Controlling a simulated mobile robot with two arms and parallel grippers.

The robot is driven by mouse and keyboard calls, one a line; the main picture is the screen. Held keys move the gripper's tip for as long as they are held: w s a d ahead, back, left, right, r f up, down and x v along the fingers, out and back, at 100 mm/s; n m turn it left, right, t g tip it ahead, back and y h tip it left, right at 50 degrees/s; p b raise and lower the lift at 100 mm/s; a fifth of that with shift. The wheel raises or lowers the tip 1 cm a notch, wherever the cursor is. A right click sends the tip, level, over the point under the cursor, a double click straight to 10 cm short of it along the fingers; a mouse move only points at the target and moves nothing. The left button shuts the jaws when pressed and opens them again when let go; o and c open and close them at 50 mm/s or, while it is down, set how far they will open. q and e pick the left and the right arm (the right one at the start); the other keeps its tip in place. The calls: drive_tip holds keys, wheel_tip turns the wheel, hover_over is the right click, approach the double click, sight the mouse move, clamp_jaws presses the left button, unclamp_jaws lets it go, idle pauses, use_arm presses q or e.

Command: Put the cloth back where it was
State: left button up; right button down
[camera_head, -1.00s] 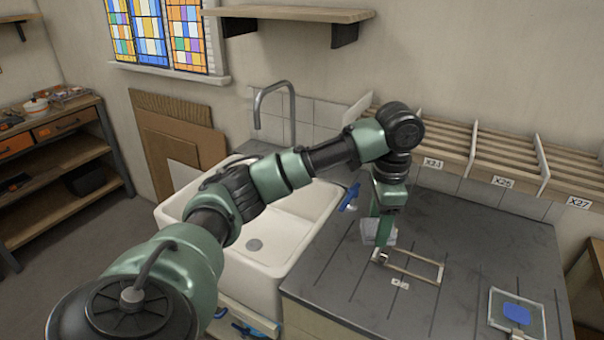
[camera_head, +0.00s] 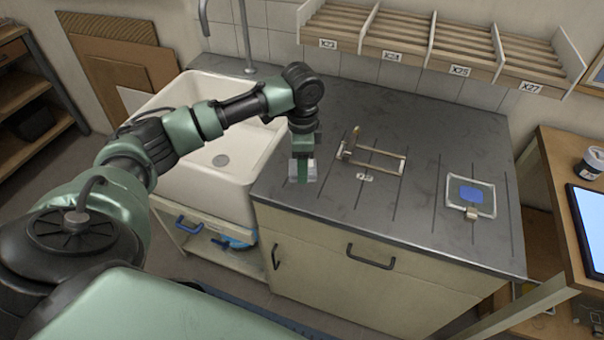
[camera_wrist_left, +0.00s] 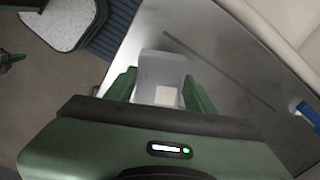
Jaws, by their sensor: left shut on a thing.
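My left gripper (camera_head: 302,172) is shut on a pale grey piece (camera_head: 311,168), which looks like the cloth. They are above the left part of the dark worktop (camera_head: 410,225), close to its front edge and the sink; I cannot tell whether the cloth touches the surface. In the left wrist view the pale piece (camera_wrist_left: 162,68) shows between the two green fingers, with a small whitish square on it. A glass pane (camera_head: 486,200) with a blue patch lies at the right of the worktop. My right gripper is out of view.
A wooden frame (camera_head: 380,153) lies right of my gripper, with a small white label (camera_head: 365,177) in front of it. The white sink (camera_head: 240,185) is to the left. Slatted racks (camera_head: 400,28) hang behind. The worktop between frame and pane is clear.

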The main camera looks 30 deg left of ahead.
sight(303, 186)
use_arm(q)
drive_tip(key=shift+f+p, duration=0.35)
drive_tip(key=shift+f, duration=2.15)
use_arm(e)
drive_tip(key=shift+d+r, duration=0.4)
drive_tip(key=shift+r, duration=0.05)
use_arm(q)
drive_tip(key=o, duration=1.2)
drive_tip(key=shift+f, duration=0.15)
wheel_tip(303, 186, up, 12)
drive_tip(key=shift+r+b, duration=0.15)
drive_tip(key=shift+b, duration=0.75)
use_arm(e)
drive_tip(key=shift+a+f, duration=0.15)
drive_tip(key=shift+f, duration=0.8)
